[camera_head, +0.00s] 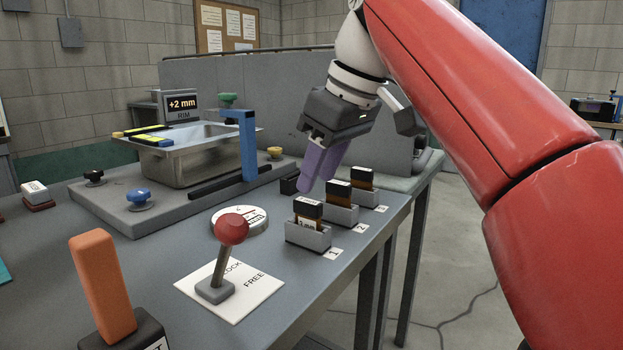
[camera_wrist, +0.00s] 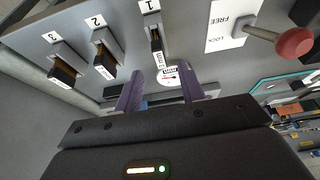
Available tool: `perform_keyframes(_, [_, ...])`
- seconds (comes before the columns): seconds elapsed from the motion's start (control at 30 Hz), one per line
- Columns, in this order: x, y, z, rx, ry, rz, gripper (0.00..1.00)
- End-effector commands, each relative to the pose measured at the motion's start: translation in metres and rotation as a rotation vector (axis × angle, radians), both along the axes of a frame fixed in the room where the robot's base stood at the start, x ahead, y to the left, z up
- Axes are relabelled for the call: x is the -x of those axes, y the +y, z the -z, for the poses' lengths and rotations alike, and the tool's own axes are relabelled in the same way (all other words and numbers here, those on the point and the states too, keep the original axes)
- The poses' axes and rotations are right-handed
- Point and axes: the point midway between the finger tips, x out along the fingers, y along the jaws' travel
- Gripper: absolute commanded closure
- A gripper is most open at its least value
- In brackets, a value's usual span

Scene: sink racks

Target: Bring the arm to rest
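My gripper (camera_head: 320,172) hangs from the red arm above the bench, just behind block holder 1, its purple fingers pointing down. In the wrist view, the fingers of my gripper (camera_wrist: 160,90) stand apart with a clear gap, and nothing is held. The black-and-brown block (camera_head: 308,212) sits upright in grey holder 1 (camera_head: 308,236), close to the fingertips but apparently not touched. Similar blocks sit in holder 2 (camera_head: 341,214) and holder 3 (camera_head: 362,197). In the wrist view, block 1 (camera_wrist: 156,40) shows beyond the fingers.
A red-knobbed lever (camera_head: 232,229) stands on a LOCK/FREE card (camera_head: 245,295). A round white dial (camera_head: 240,221) lies behind it. The steel sink (camera_head: 190,163) with a blue bracket (camera_head: 248,145) stands at back left, its display reading +2 mm. An orange handle (camera_head: 100,285) rises at front left.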

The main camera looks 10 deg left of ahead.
Motion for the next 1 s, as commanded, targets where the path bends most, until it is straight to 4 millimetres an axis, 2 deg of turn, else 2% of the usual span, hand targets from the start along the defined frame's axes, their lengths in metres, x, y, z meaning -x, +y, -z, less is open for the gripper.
perform_keyframes(0.03, [0.000,-0.002,-0.009,0.000,0.000,0.001,0.61])
perform_keyframes(0.2, [0.003,-0.007,-0.018,0.000,0.002,0.001,0.61])
perform_keyframes(0.53, [0.003,-0.007,-0.017,0.002,0.001,0.003,0.61])
perform_keyframes(0.67, [0.005,-0.015,-0.011,0.010,-0.003,0.060,0.61])
perform_keyframes(0.77, [0.009,-0.030,0.004,0.023,-0.009,0.171,0.61])
perform_keyframes(0.87, [0.016,-0.056,0.028,0.034,-0.021,0.321,0.61])
perform_keyframes(1.0, [0.029,-0.099,0.071,0.037,-0.041,0.536,0.61])
